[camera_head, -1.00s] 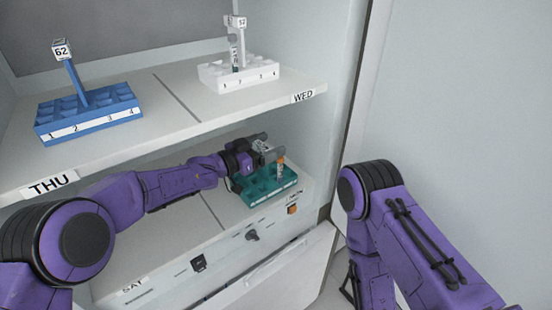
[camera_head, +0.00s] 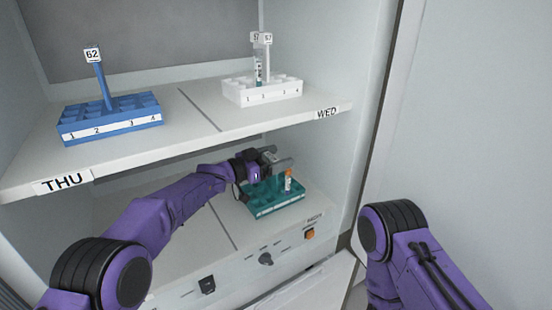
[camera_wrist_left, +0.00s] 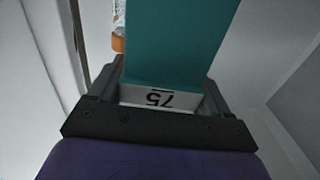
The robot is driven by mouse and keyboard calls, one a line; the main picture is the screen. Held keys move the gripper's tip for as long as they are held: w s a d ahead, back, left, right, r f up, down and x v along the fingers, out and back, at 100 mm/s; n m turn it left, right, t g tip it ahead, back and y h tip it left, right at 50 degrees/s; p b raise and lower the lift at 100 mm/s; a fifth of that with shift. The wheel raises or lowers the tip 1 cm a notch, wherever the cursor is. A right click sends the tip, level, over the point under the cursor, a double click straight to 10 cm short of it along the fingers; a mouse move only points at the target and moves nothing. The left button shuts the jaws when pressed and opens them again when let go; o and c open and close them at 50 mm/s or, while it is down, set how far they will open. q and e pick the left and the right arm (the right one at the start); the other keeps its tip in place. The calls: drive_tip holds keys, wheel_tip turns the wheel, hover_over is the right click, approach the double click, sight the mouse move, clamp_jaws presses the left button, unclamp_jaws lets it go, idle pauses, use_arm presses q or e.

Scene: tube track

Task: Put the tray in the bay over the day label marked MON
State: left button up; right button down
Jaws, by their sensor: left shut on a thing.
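The teal tray (camera_head: 277,208) is in the lower right bay, set back from the front edge, and looks level. An orange-capped tube (camera_head: 288,181) stands in it. I cannot tell whether the tray's underside touches the shelf. The day label (camera_head: 314,218) under this bay is small and hard to read now; it looks like MON. My right gripper is out of view.
On the upper shelf, a blue tray (camera_head: 110,120) tagged 62 stands over THU (camera_head: 62,182), and a white tray (camera_head: 262,91) over WED (camera_head: 327,113). The upper shelf lies close above my left gripper. The lower left bay looks empty except for my arm.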

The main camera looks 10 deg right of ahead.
use_arm(q)
drive_tip(key=shift+f, duration=0.3)
drive_tip(key=shift+s+f+b, duration=0.1)
drive_tip(key=shift+f+b, duration=0.05)
drive_tip(key=shift+b, duration=0.15)
drive_tip(key=shift+f, duration=0.2)
drive_tip(key=o, duration=1.1)
